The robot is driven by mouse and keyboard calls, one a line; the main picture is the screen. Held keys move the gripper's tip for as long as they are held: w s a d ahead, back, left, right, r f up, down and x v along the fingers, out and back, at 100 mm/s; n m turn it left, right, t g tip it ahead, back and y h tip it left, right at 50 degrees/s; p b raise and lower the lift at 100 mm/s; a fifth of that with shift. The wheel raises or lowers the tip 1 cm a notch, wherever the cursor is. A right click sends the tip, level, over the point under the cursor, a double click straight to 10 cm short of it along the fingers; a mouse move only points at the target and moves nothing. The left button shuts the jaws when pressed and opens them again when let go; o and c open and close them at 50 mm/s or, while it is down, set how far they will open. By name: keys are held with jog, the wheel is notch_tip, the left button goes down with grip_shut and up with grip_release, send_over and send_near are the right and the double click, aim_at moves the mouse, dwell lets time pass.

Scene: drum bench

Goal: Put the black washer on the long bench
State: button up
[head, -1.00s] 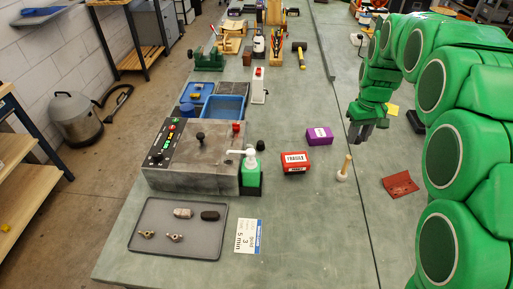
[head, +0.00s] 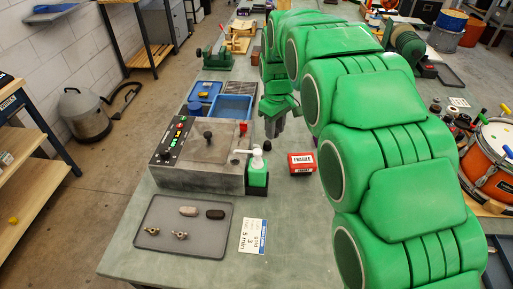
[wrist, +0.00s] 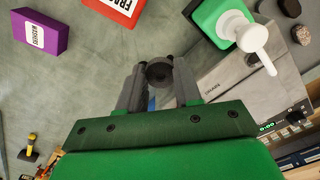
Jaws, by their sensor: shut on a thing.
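My gripper (wrist: 158,78) is shut on a small dark round piece with a hole, the black washer (wrist: 159,71), held between the fingertips in the wrist view. In the head view my gripper (head: 273,126) hangs over the long bench (head: 295,220), just right of the grey machine and behind the white-pump bottle. The bench is a long grey-green top. Whether the washer touches it cannot be told.
A green bottle with a white pump (head: 257,170), a red FRAGILE box (head: 301,164) and the grey machine (head: 205,178) stand close by. A purple box (wrist: 42,33) shows in the wrist view. A grey tray (head: 150,254) and a card (head: 252,236) lie in front. Bare bench lies right of the card.

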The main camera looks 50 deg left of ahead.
aim_at(272, 167)
notch_tip(272, 167, down, 15)
jog(key=shift+s, duration=0.1)
dwell(0.8)
jog(key=o, duration=1)
jog(key=shift+a+f, duration=0.1)
